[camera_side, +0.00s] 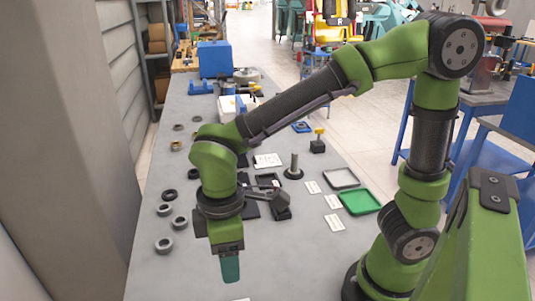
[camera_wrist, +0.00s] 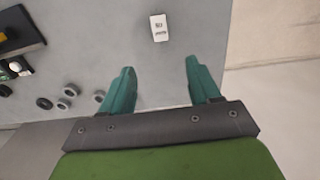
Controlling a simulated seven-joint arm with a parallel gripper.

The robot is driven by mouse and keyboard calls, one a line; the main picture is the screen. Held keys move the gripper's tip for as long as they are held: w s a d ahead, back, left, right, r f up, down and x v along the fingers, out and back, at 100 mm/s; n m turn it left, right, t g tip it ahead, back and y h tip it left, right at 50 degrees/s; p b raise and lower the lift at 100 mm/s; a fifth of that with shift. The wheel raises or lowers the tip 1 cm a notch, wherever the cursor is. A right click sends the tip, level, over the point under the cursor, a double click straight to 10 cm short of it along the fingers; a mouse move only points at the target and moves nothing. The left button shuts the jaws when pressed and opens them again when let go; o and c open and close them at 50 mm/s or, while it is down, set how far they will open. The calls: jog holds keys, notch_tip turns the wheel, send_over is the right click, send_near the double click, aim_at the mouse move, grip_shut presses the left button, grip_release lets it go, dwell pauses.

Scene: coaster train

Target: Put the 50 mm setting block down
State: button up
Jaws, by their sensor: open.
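My gripper (camera_side: 231,268) hangs over the near end of the grey table in the side view, pointing down. In the wrist view its two teal fingers (camera_wrist: 159,72) stand wide apart with nothing between them, only bare table. I cannot pick out the 50 mm setting block for certain in either view. A white card (camera_wrist: 159,28) with dark print lies on the table beyond the fingertips in the wrist view; its text is too small to read surely.
Several grey and dark rings (camera_side: 164,245) lie along the table's left side. A green tray (camera_side: 360,201), a grey tray (camera_side: 341,178) and a post on a round base (camera_side: 294,168) stand to the right. The table's edge (camera_wrist: 224,50) runs close beside the right finger.

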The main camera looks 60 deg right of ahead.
notch_tip(320, 180, down, 10)
jog(key=shift+f, duration=0.1)
jog(key=shift+s+d+f, duration=0.1)
jog(key=shift+f, duration=1.25)
jog(key=shift+s+d+f, duration=0.1)
jog(key=shift+f, duration=1.2)
grip_shut()
